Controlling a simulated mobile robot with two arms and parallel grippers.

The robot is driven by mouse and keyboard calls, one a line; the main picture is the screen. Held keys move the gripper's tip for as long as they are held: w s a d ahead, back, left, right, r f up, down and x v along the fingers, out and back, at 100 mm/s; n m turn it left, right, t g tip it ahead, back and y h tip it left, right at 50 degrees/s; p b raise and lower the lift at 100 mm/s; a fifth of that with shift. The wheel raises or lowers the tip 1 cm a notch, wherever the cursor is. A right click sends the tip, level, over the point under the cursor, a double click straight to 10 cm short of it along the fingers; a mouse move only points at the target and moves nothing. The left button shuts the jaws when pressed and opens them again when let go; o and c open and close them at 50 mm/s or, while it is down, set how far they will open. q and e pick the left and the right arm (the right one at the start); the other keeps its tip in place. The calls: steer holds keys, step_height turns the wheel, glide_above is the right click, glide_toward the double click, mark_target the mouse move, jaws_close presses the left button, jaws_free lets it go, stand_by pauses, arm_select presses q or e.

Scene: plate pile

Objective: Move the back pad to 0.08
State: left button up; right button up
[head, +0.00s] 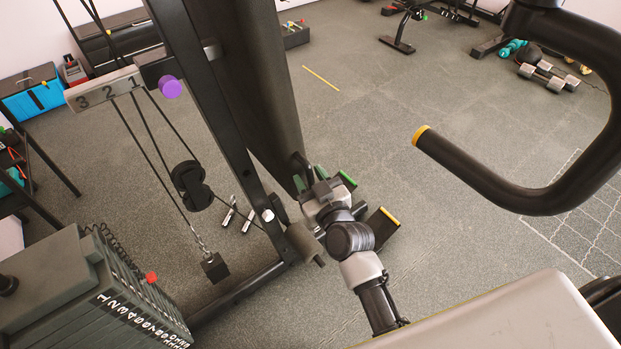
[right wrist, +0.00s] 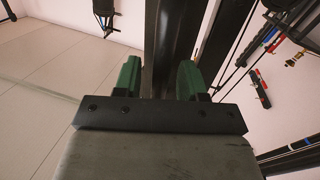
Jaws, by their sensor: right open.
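The back pad (head: 262,75) is a tall dark padded board, standing tilted beside the machine's black upright in the head view. My right gripper (head: 322,178), with green fingers, is at the pad's lower end. In the right wrist view its two green fingers (right wrist: 159,80) are apart, with a dark upright part showing between them. I cannot tell whether they touch it. My left gripper is not in view.
A numbered weight stack (head: 120,290) stands at the lower left, with cables and a pulley (head: 191,186) near the upright. A black curved handle (head: 500,190) with a yellow end reaches in from the right. Dumbbells (head: 548,77) lie at the back right. The middle floor is clear.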

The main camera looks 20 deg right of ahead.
jaws_close()
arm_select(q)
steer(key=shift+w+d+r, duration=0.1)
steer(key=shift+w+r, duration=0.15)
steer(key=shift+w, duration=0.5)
arm_select(e)
steer(key=w+d, duration=0.2)
steer(key=d, duration=0.6)
steer(key=shift+w, duration=0.4)
jaws_free()
steer(key=shift+d, duration=0.1)
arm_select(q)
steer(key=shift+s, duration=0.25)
